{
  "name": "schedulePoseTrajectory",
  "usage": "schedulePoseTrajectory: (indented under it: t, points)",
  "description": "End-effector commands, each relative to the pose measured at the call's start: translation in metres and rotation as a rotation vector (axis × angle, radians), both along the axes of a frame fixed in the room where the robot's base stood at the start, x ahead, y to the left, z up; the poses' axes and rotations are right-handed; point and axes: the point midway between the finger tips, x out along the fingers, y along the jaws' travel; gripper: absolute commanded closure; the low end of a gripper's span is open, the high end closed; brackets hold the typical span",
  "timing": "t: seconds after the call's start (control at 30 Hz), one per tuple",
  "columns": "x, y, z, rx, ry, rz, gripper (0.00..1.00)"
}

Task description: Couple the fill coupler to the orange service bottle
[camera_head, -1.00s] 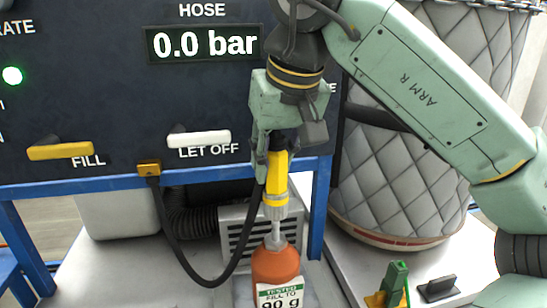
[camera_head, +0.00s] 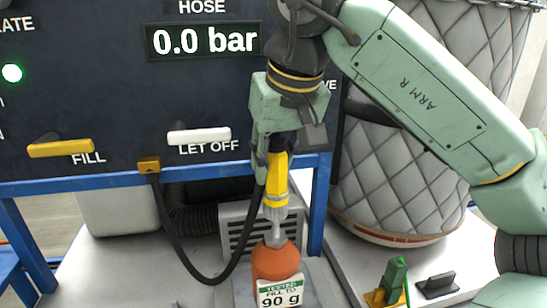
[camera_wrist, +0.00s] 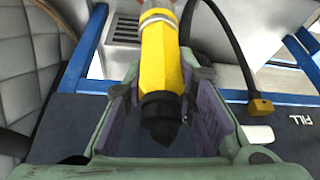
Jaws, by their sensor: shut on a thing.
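The fill coupler (camera_head: 276,182) is yellow with a silver collar at its lower end. My gripper (camera_head: 270,152) is shut on its upper part and holds it nearly upright, collar down. The orange service bottle (camera_head: 275,262) stands below, with a label reading "90 g". The coupler's collar is over the bottle's grey top fitting and appears to meet it; I cannot tell whether they are locked. In the wrist view the coupler (camera_wrist: 160,55) lies between the gripper's pads (camera_wrist: 165,95); the bottle is mostly hidden there.
A black hose (camera_head: 180,245) loops from the panel socket (camera_head: 149,165) to the coupler. The panel has a yellow FILL lever (camera_head: 58,149), a white LET OFF lever (camera_head: 200,136) and a display (camera_head: 203,41) reading 0.0 bar. A green-and-yellow item (camera_head: 392,284) stands right of the bottle.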

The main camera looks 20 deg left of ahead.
Motion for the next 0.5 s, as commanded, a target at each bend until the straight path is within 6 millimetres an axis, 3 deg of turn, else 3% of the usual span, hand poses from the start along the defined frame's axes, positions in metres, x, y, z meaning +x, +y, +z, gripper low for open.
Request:
schedulePoseTrajectory:
  t: [0.5]
  points:
    - [0.0, 0.0, -0.014, 0.002, 0.0, -0.001, 1.0]
